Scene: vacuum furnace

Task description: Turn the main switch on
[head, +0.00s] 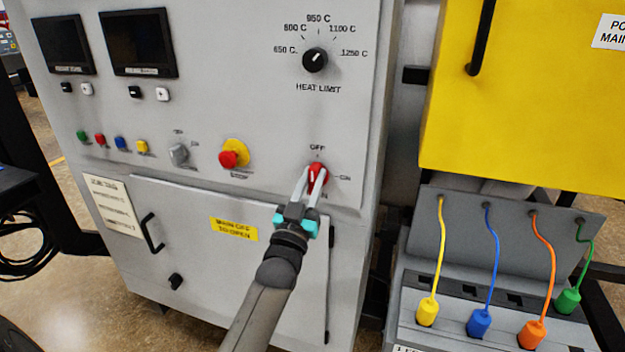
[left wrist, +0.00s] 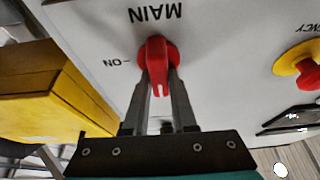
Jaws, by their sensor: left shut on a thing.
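The main switch (head: 317,174) is a red rotary knob at the lower right of the grey furnace panel. "OFF" is printed above it and "ON" to its right. My left gripper (head: 313,184) reaches it from below, with its two fingers closed on either side of the red handle. In the left wrist view, the red handle (left wrist: 157,68) sits between my left gripper's fingertips (left wrist: 160,82). The handle stands about upright, in line with the OFF mark and not with ON. The "MAIN" label appears upside down there. My right gripper is in neither view.
A red-and-yellow emergency button (head: 230,157) is left of the switch, beside a grey selector (head: 179,153). The heat limit dial (head: 315,60) is above. A yellow cabinet (head: 530,110) and a box with coloured cables (head: 480,270) stand to the right.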

